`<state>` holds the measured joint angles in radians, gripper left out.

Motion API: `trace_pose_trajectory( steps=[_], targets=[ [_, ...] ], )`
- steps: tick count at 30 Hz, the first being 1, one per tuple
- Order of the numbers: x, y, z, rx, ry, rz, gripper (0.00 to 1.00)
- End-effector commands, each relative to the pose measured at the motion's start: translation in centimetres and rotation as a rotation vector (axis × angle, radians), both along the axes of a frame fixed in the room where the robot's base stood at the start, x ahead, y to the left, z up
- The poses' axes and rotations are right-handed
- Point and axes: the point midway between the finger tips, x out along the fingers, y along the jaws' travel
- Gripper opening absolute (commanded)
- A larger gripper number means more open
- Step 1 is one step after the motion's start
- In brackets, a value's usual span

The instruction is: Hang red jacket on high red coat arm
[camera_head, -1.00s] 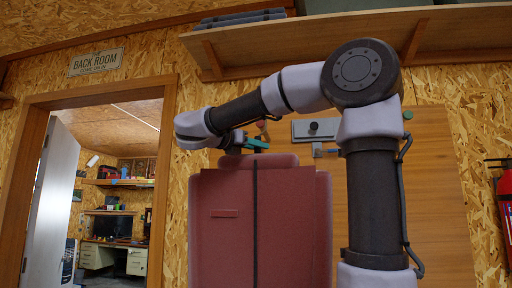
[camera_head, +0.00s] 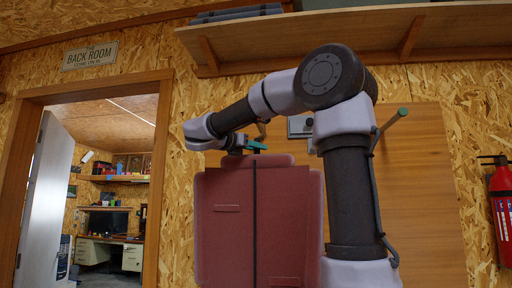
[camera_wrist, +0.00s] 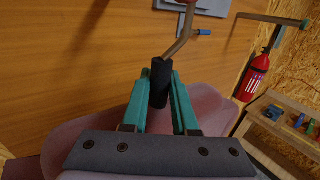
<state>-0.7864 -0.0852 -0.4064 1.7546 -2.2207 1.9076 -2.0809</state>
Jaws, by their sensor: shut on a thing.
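The red jacket (camera_head: 225,230) hangs upright below my gripper (camera_head: 250,147) in the head view, with a dark stripe down its middle. In the wrist view its pinkish shoulders (camera_wrist: 85,125) spread below the teal fingers. My gripper (camera_wrist: 160,88) is shut on a dark cylindrical piece (camera_wrist: 160,80) at the jacket's top. A bent metal coat arm (camera_wrist: 180,42) lies just beyond that piece, seemingly close to it; I cannot tell if they touch. Its upper end has a red tip (camera_wrist: 187,2), cut by the frame edge. In the head view my gripper and arm partly hide this area.
A green-tipped coat arm (camera_head: 390,122) sticks out on the right, also in the wrist view (camera_wrist: 275,19). A small blue-tipped piece (camera_wrist: 203,32) is beyond. A shelf (camera_head: 330,35) overhangs above. A fire extinguisher (camera_head: 501,210) hangs at right; a doorway opens at left.

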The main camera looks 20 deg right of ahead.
Motion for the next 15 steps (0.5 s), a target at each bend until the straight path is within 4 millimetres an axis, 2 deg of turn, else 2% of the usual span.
trace_pose_trajectory(
  steps=[15],
  targets=[
    [3.2, -2.2, 0.1, -0.001, -0.002, 0.000, 0.00]
  ],
)
